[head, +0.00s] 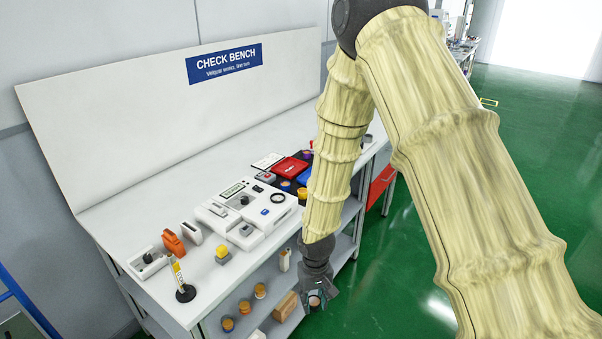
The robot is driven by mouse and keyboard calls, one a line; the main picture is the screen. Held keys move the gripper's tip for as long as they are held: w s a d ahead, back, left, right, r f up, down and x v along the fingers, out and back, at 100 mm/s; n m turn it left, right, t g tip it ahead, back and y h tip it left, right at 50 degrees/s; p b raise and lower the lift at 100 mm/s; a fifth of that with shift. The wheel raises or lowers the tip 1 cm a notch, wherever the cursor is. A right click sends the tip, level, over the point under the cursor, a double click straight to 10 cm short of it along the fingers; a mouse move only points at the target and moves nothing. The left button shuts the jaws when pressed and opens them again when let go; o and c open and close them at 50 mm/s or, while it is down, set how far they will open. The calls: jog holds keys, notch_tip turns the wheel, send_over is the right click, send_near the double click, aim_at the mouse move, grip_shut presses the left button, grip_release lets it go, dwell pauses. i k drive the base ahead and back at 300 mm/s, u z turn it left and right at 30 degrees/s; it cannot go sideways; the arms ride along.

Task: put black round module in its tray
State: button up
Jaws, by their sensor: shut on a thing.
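My gripper (317,298) hangs low in front of the bench's right part, below the bench top and near the lower shelf. It is shut on a small round module (314,301), mostly hidden by the fingers; it looks dark with a paler face, and its exact colour is hard to tell. Red and blue trays (291,167) stand on the bench top toward the back right, with small round dark, orange and purple pieces around them. My forearm hides part of that area, and I cannot tell which tray is the module's own.
Several orange-topped round pieces (260,291) and a brown box (286,306) are on the lower shelf. Green floor lies open at right.

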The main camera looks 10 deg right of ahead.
aim_at(290, 168)
jog(key=z, duration=1.9)
jog(key=i, duration=1.65)
jog(key=u, duration=2.4)
